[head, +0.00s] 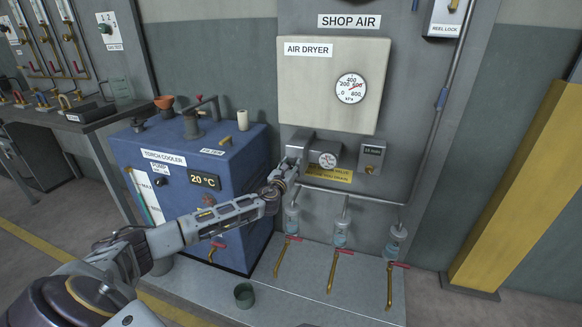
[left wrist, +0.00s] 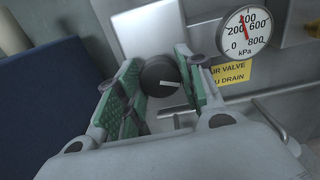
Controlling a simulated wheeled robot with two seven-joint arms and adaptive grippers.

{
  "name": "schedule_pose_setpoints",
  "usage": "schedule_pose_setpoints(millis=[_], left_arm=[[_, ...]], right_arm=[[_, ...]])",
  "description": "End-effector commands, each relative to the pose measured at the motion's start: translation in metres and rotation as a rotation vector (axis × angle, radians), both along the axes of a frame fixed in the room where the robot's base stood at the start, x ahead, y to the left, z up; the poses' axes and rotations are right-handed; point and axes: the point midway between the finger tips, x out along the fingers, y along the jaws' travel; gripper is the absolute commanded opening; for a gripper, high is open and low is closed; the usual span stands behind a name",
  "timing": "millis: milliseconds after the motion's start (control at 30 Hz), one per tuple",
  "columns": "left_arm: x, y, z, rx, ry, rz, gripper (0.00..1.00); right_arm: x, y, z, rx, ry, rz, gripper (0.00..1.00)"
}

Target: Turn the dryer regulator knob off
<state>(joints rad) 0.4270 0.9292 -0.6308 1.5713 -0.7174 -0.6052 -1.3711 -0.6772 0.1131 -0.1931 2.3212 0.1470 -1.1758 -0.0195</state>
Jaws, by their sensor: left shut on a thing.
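The air dryer regulator is a grey metal block (head: 303,142) on the wall panel, below the cream AIR DRYER box (head: 335,85). Its knob (left wrist: 158,75) is dark and round with a white pointer line, seen in the left wrist view. My left gripper (head: 288,168) is at the left front of the regulator and hides the knob in the head view. In the left wrist view its green-padded fingers (left wrist: 163,88) stand on both sides of the knob, shut on it. The pointer line points right, slightly down. My right gripper is not in view.
A small gauge (head: 327,159) sits right beside the knob, above a yellow label (head: 328,174). A larger gauge (head: 351,88) is on the dryer box. The blue torch cooler (head: 190,165) stands close on the left. Pipes and red-handled drain valves (head: 340,256) are below.

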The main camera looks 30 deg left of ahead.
Motion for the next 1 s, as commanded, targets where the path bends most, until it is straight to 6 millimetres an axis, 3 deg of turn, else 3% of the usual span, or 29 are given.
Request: schedule_pose_setpoints(millis=[1000], left_arm=[[-0.0002,0.0014,-0.0004,-0.941,-0.227,0.003,0.14]], right_arm=[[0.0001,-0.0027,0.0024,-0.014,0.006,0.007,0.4]])
